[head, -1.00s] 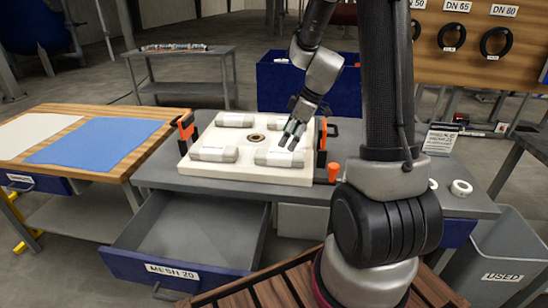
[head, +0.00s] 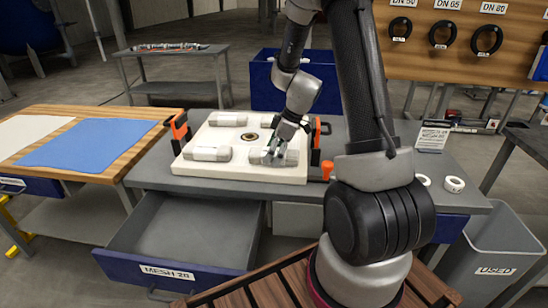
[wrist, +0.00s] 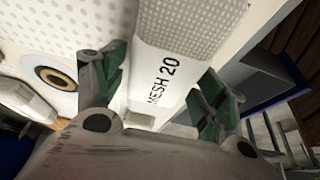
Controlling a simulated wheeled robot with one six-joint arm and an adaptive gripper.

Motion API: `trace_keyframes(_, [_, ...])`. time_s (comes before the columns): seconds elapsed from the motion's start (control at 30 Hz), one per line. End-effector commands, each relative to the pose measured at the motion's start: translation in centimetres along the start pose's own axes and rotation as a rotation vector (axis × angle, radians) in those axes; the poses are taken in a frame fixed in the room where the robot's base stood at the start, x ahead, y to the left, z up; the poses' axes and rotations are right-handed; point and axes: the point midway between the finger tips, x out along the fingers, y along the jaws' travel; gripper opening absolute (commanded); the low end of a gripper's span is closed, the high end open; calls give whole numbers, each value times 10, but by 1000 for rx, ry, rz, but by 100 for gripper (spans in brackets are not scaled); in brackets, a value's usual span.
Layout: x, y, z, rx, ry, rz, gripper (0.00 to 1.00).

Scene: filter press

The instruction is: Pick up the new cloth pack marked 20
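A grey pack with a white band marked MESH 20 (wrist: 172,68) lies on the white plate (head: 243,176), at its front right corner. In the head view this pack (head: 292,158) is partly covered by my gripper (head: 278,150). In the wrist view my gripper (wrist: 163,85) is open, with one green-padded finger on each side of the pack's band. I cannot tell whether the fingers touch it. Other packs lie at the plate's front left (head: 207,153) and back left (head: 228,119); the one at the back right is mostly hidden by my arm.
The plate has a round central hole (head: 250,136) and orange-handled clamps (head: 181,130) beside it. An open, empty drawer labelled MESH 20 (head: 168,271) juts out below. A blue cloth (head: 88,143) lies on the left table. A grey USED bin (head: 493,245) stands right.

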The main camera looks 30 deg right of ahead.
Motion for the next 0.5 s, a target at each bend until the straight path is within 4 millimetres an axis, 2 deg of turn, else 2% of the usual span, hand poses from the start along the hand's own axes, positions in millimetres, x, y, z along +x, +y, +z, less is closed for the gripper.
trace_keyframes(0.03, [0, 0, 0, 0, 0, 0, 55])
trace_keyframes(0.17, [0, 0, 0, 0, 0, 0, 31])
trace_keyframes(0.2, [0, 0, 0, 0, 0, 0, 29])
trace_keyframes(0.5, [-5, 0, -2, -1, 1, 2, 29])
